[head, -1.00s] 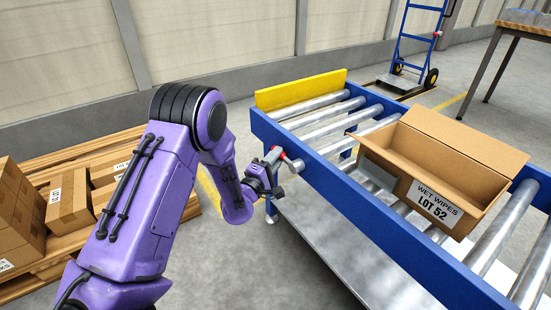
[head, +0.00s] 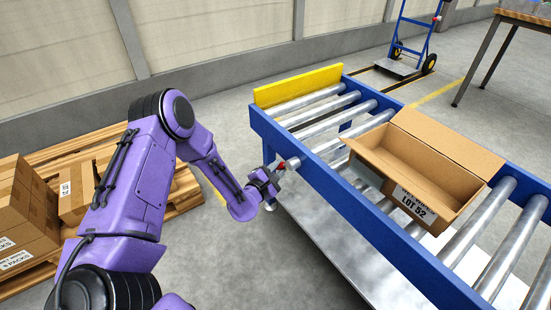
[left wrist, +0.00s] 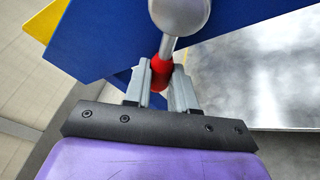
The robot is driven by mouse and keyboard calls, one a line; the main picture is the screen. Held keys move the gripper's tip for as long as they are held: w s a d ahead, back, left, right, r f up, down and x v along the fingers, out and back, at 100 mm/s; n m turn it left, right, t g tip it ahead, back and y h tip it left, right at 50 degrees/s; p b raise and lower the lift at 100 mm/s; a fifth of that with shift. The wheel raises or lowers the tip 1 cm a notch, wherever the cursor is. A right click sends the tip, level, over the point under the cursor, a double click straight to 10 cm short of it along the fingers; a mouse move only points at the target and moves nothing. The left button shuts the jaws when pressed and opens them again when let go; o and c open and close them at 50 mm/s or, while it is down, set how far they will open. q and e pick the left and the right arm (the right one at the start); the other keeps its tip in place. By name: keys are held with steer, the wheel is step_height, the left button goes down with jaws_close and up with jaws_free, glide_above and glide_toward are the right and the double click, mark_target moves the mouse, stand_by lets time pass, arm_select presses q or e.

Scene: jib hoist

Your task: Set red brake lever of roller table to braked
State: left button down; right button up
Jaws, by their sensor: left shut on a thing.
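The fingers hide part of the grip. My right gripper is not in view.
An open cardboard box (head: 400,192) sits on the rollers. A yellow end stop (head: 298,85) closes the table's far end. Cartons (head: 28,220) stand on a wooden pallet (head: 185,190) at left. A blue hand truck (head: 415,45) and a workbench (head: 520,18) are behind.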

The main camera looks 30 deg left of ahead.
arm_select(q)
steer(key=shift+s+d+f+n+g+h+p, duration=0.2)
steer(key=shift+d+f+n+g+h+p, duration=0.15)
steer(key=shift+n, duration=0.35)
steer(key=shift+s+d+f+n+g+h+p, duration=0.2)
steer(key=shift+d+n+g, duration=0.25)
steer(key=shift+n, duration=0.25)
steer(key=shift+s+d+f+n+g+h+p, duration=0.25)
steer(key=shift+d+n, duration=0.2)
steer(key=shift+n, duration=0.25)
steer(key=shift+d, duration=0.1)
steer(key=c, duration=0.9)
jaws_free()
steer(key=shift+w, duration=0.1)
steer(key=p+v, duration=0.3)
steer(key=v, duration=0.7)
steer(key=shift+s, duration=0.25)
